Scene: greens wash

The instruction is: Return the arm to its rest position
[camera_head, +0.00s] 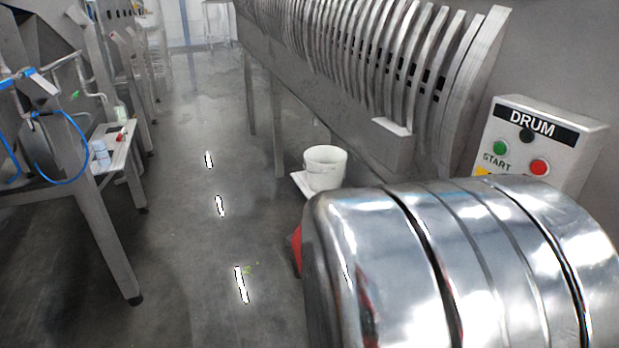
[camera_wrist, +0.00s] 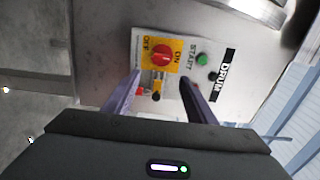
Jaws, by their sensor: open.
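In the wrist view my gripper (camera_wrist: 160,77) is open. Its two purple-grey fingers are spread and I see nothing held between them. It faces the drum control box (camera_wrist: 172,30), whose red rotary knob (camera_wrist: 162,56) sits on a yellow plate marked OFF and ON. A small yellow and black piece (camera_wrist: 157,88) shows between the fingers, below the knob; I cannot tell whether anything touches it. In the head view the box (camera_head: 555,143) is at the right, its lower part hidden, and my gripper does not show.
A green START button (camera_head: 500,148) and a red button (camera_head: 539,167) show on the box. A long slatted metal machine (camera_head: 330,90) runs along the right. A white bucket (camera_head: 325,168) stands low beside it. A metal bench (camera_head: 115,150) stands left. The floor aisle (camera_head: 195,230) between is open.

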